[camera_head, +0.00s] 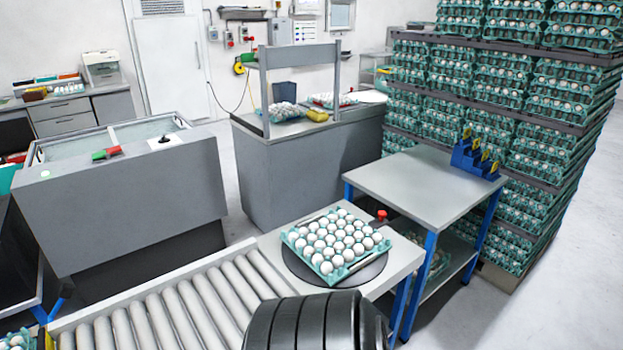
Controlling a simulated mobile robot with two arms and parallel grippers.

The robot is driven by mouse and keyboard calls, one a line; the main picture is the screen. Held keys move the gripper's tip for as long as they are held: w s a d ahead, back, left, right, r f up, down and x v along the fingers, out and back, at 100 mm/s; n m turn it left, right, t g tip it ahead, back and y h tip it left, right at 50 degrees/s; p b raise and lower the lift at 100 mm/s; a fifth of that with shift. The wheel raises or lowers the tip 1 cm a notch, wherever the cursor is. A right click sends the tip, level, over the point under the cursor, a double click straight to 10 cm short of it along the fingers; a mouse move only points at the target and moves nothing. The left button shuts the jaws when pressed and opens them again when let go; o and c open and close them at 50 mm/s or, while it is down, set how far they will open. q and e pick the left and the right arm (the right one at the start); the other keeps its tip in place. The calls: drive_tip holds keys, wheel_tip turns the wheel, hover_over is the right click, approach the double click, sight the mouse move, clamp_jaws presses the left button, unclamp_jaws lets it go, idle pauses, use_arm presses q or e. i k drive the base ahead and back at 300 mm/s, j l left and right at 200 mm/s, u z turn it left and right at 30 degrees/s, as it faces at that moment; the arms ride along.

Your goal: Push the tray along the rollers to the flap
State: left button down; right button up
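A teal tray (328,281) full of white eggs sits on a dark round plate (372,277) at the right end of the roller line. The metal rollers (190,312) run from beside that plate toward the lower left. Part of another egg tray (28,342) shows at the bottom left corner, mostly cut off by the frame. I cannot make out a flap for certain. Neither gripper is in view. A black ribbed rounded part covers the bottom centre and hides some of the rollers.
A blue-legged table (425,190) with a blue stepped holder (474,160) stands right of the round plate. A red knob (381,215) is close behind the tray. Tall stacks of egg trays (545,120) fill the right. Grey cabinets (300,165) stand behind the rollers.

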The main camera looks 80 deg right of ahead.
sight(329, 247)
drive_tip(key=z, duration=2.85)
drive_tip(key=i+l+u, duration=0.1)
drive_tip(key=i+l, duration=0.15)
